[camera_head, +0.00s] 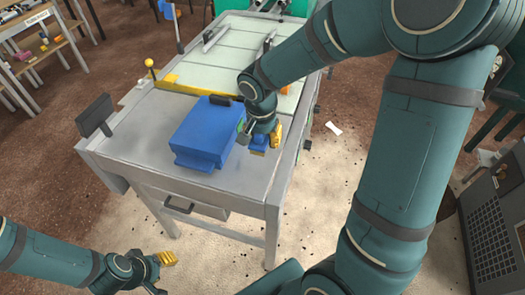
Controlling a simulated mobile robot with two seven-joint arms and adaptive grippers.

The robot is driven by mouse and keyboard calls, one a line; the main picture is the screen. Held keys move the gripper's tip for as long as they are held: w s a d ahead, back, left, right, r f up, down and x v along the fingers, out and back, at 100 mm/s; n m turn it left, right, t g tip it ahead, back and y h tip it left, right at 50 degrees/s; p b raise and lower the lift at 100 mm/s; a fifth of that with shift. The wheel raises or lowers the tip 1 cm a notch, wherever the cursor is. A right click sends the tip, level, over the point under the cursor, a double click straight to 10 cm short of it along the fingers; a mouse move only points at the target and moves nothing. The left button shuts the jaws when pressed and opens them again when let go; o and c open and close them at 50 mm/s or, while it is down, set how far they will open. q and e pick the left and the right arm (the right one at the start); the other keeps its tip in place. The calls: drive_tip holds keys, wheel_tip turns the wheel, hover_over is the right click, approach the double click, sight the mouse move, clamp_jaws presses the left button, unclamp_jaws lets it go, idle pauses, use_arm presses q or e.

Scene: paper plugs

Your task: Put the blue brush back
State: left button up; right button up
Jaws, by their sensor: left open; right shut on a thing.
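My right gripper (265,143) reaches over the right side of the grey table and points down. Its yellow fingers are shut on a small blue thing (259,141), which looks like the blue brush. Its bristles cannot be made out, and the gripper hides part of it. I cannot tell whether it touches the tabletop. It is just right of a large blue block (205,130) on the table. My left gripper (164,259) is open and empty, low at the front left, over the floor and away from the table.
The grey table (130,128) has a pale ruled board (235,62) at its far part, edged by a yellow bar (187,86). A dark upright plate (96,115) stands at its left edge. A white scrap (333,128) lies on the floor at right. Bare tabletop shows left of the blue block.

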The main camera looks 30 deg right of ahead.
sight(263, 164)
drive_tip(key=shift+f, duration=0.1)
wheel_tip(263, 164, down, 10)
drive_tip(key=shift+r+b, duration=0.1)
drive_tip(key=shift+b, duration=0.8)
drive_tip(key=shift+b, duration=0.3)
drive_tip(key=o, duration=1.2)
